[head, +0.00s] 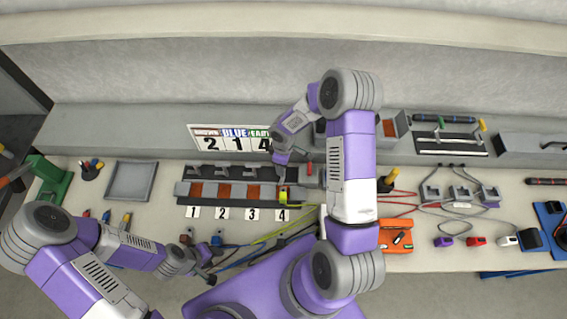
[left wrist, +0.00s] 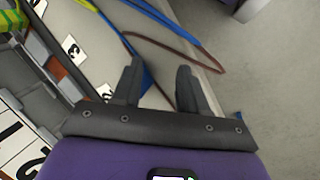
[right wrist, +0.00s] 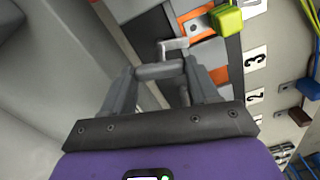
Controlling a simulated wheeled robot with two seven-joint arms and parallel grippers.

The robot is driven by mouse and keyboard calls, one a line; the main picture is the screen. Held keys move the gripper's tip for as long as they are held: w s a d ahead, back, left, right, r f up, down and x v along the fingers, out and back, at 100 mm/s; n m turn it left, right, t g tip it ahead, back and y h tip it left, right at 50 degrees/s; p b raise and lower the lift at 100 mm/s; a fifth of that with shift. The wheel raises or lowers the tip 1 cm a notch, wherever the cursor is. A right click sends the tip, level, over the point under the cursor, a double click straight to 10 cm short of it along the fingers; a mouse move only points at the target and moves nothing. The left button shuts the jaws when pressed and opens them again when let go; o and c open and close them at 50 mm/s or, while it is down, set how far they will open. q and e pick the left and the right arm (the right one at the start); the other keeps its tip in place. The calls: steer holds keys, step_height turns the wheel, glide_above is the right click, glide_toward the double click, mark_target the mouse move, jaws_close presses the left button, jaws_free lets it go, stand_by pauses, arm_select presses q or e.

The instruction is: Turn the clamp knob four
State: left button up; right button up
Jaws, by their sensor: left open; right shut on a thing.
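The clamp row (head: 232,192) stands along the back of the bench, with number cards 1 to 4 before it. Card 4 (head: 282,214) is at its right end. My right gripper (right wrist: 158,75) is shut on a grey bar-shaped clamp knob (right wrist: 158,70), with a bent rod beside it. In the head view my right gripper (head: 281,168) is above the row's right end, mostly hidden by my arm. A yellow-green block (right wrist: 228,20) sits at this clamp. My left gripper (left wrist: 157,88) is open and empty above the bench, left of the cables in the head view (head: 205,268).
A sign (head: 234,140) showing 2, 1 and 4 stands behind the row. Blue, brown and yellow-green cables (left wrist: 170,45) lie at the front edge. An orange meter (head: 397,236) is to the right. A grey tray (head: 131,180) stands at the left.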

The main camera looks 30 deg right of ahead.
steer(key=shift+n, duration=1.5)
steer(key=o, duration=1.1)
steer(key=shift+c, duration=0.2)
step_height(320, 180, up, 8)
steer(key=shift+f, duration=0.15)
